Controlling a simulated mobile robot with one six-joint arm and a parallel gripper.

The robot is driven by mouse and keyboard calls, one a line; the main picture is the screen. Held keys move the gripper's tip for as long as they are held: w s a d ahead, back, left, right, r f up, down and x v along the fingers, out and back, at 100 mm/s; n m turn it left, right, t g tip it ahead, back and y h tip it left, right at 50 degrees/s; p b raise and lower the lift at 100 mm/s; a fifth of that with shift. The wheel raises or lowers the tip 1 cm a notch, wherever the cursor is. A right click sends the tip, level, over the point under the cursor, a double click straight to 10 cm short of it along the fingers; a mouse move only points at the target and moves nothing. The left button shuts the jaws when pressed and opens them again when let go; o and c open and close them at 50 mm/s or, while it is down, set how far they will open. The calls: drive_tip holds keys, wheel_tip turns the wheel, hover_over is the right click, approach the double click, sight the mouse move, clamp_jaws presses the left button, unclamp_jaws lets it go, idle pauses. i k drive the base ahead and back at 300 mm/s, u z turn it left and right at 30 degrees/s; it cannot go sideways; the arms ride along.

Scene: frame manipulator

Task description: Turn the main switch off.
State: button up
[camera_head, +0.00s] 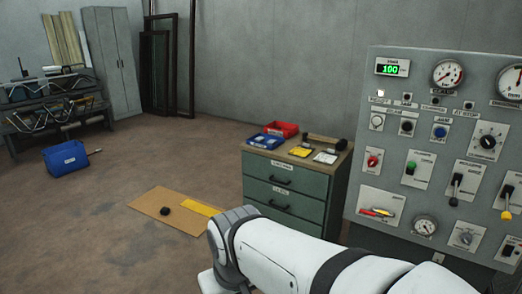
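A grey control panel (455,100) stands at the right, with several dials, buttons, knobs and levers. Its labels are too small to read, so I cannot tell for certain which control is the main switch. A large black rotary knob (487,141) sits on a light plate at the upper right. A lit green display (390,69) seems to read 100. My white arm reaches in from the lower right, in front of the panel's foot. My gripper is not visible.
A green drawer cabinet (285,188) stands left of the panel, with a red bin (282,129), a blue bin (264,141) and small items on top. A brown mat (165,206) lies on the floor, with a blue crate (66,158) farther left. The floor between is clear.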

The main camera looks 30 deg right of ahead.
sight(373, 161)
drive_tip(key=z, duration=0.8)
drive_tip(key=i, duration=1.1)
drive_tip(key=z, duration=0.9)
drive_tip(key=i, duration=0.45)
drive_tip(key=z, duration=0.25)
drive_tip(key=k, duration=0.8)
drive_tip(key=z, duration=0.2)
drive_tip(key=i, duration=0.8)
drive_tip(key=u, duration=0.05)
